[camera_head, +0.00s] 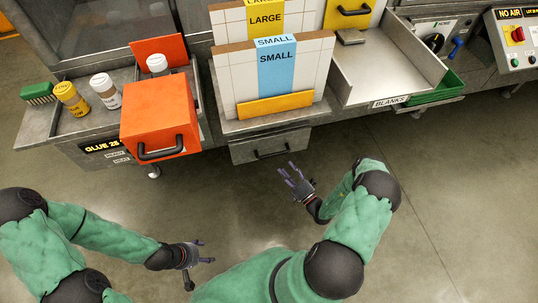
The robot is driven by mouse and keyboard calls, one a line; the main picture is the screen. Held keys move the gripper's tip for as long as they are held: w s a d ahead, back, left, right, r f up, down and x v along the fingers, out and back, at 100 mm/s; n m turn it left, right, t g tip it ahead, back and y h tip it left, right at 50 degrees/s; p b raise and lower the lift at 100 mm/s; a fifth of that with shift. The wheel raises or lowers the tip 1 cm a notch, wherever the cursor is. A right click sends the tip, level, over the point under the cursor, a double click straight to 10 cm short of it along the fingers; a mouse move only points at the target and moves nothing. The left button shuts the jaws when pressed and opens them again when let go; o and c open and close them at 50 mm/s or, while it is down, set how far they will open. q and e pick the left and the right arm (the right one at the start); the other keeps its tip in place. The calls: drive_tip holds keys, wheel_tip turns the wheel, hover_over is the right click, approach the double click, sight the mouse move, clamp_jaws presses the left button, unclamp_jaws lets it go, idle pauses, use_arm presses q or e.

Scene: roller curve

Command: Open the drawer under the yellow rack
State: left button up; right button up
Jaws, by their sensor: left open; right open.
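The rack (274,104) has a yellow front bar and holds pale panels with a yellow LARGE sign and a blue SMALL sign. The grey drawer (270,146) is under it, with a dark bar handle (272,154) on its front; it looks closed. My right gripper (295,178) is open and empty, below and slightly right of the handle, apart from it. My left gripper (200,252) is open and empty, lower left of the drawer over the floor.
An orange box (160,113) with a black handle juts out left of the rack. Bottles (104,91) and a green brush (38,93) stand on the left bench. A metal BLANKS tray (385,70) is at the right. The floor (430,200) in front is clear.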

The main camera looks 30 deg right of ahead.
sight(274, 155)
drive_tip(key=b+x, duration=0.2)
drive_tip(key=x, duration=0.7)
drive_tip(key=shift+w+a, duration=0.15)
drive_tip(key=shift+w, duration=0.15)
clamp_jaws()
